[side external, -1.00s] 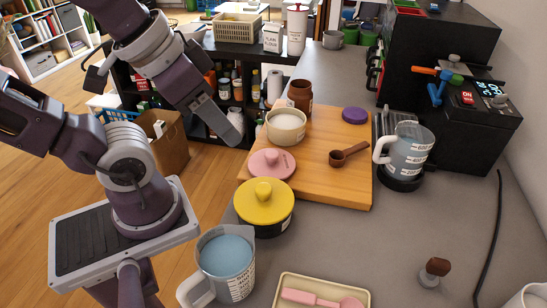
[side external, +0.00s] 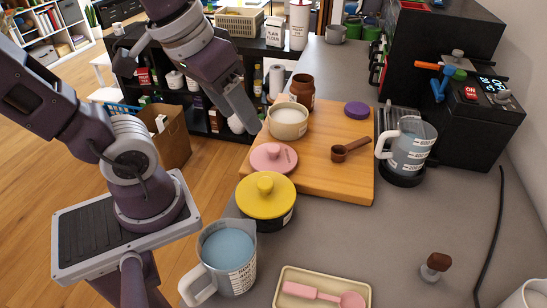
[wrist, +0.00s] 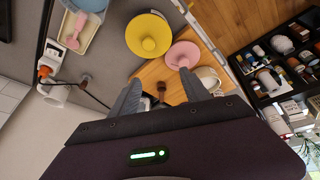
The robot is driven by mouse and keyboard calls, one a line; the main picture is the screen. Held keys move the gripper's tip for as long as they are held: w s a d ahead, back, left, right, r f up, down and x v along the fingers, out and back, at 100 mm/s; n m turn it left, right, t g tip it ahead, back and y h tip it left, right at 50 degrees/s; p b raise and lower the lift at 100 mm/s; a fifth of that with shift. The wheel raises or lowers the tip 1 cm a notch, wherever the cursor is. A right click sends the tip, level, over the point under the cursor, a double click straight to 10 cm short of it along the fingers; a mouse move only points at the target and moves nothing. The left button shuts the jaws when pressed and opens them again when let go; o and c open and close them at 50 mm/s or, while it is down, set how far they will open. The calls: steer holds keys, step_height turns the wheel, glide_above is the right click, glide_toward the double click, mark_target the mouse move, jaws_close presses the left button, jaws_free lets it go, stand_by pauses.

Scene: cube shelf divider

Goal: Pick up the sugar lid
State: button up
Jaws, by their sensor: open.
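The pink lid with a round knob, which looks like the sugar lid (side external: 273,158), lies on the wooden board (side external: 335,185). Just behind it stands a cream pot (side external: 288,122) with white contents and no lid on it. My gripper (side external: 246,122) is open and empty, left of the cream pot and above and behind the pink lid, touching neither as far as I can tell. In the wrist view the fingers (wrist: 160,93) are spread, with the pink lid (wrist: 183,54) beyond the right finger's tip. The cream pot (wrist: 207,78) is partly hidden there by that finger.
A yellow-lidded pot (side external: 266,195) stands close in front of the pink lid. A brown jar (side external: 302,91), a purple lid (side external: 357,110) and a brown scoop (side external: 350,150) are on the board. A blue-filled jug (side external: 226,258) stands at the front; a clear jug (side external: 408,145) is right.

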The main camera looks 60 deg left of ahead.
steer(key=w+a+f+n+g, duration=0.3)
steer(key=w+a+f+n, duration=0.1)
steer(key=w+n, duration=0.25)
steer(key=n+g, duration=0.1)
steer(key=n, duration=0.3)
glide_toward(274, 147)
steer(key=d, duration=0.1)
steer(key=shift+n+g, duration=0.3)
steer(key=shift+n, duration=0.15)
steer(key=f, duration=0.5)
steer(key=a+f, duration=0.1)
steer(key=f, duration=0.2)
steer(key=shift+w+a+f, duration=0.1)
steer(key=shift+w+f, duration=0.1)
steer(key=shift+f, duration=0.1)
jaws_close()
